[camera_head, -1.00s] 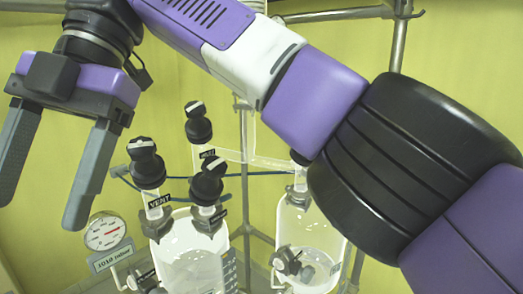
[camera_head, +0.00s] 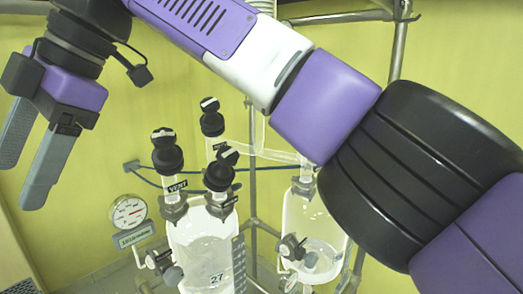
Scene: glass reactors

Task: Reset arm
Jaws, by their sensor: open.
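My gripper (camera_head: 22,182) is at the left of the head view, with its two grey fingers pointing down. The fingers are apart and nothing is between them. My purple, white and black arm (camera_head: 325,105) crosses the upper and right part of the view. The gripper appears to the left of the glass reactors, and it looks clear of them.
A glass reactor (camera_head: 200,250) with several black-capped valves, one labelled VENT (camera_head: 178,187), stands at centre. A second glass vessel (camera_head: 312,225) stands to its right, partly behind my arm. A round gauge (camera_head: 129,211) is at left. Metal frame poles (camera_head: 397,50) stand behind.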

